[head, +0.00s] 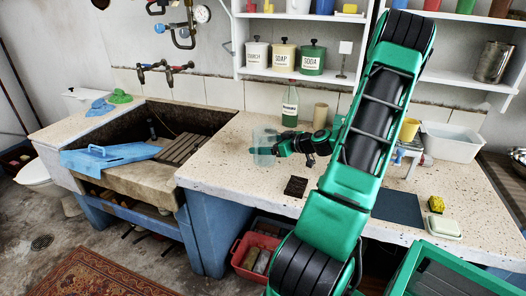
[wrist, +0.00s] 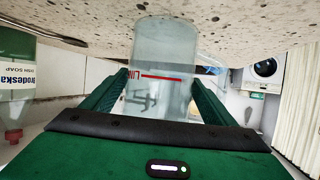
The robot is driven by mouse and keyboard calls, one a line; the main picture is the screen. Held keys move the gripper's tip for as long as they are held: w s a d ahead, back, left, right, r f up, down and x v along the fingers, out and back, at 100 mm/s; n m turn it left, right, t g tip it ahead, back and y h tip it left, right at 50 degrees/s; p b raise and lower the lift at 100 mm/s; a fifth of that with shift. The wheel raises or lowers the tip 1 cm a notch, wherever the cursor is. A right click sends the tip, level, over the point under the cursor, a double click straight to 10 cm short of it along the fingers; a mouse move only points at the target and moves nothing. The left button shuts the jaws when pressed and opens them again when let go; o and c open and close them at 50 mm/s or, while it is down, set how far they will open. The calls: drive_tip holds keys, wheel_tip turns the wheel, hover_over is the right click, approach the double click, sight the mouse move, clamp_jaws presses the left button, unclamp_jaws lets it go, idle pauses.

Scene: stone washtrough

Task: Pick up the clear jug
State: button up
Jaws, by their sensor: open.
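The clear jug (head: 262,143) stands on the speckled counter, left of the arm in the head view. In the wrist view the jug (wrist: 165,50) appears upside down, with a red line and lettering on its side. My gripper (head: 270,151) is open at the jug, with one finger on each side of it. In the wrist view the gripper (wrist: 159,84) shows narrow gaps or near contact beside the jug; I cannot tell whether the fingers touch it. The jug's handle is hard to make out.
A green soap bottle (head: 290,108) and a tan cylinder (head: 320,115) stand behind the jug. A dark brown block (head: 296,186) lies in front. The stone trough (head: 130,180) is to the left. A white tub (head: 452,141) and a yellow cup (head: 409,130) are to the right.

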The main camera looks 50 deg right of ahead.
drive_tip(key=c, duration=0.9)
drive_tip(key=shift+o, duration=0.2)
drive_tip(key=shift+r, duration=0.1)
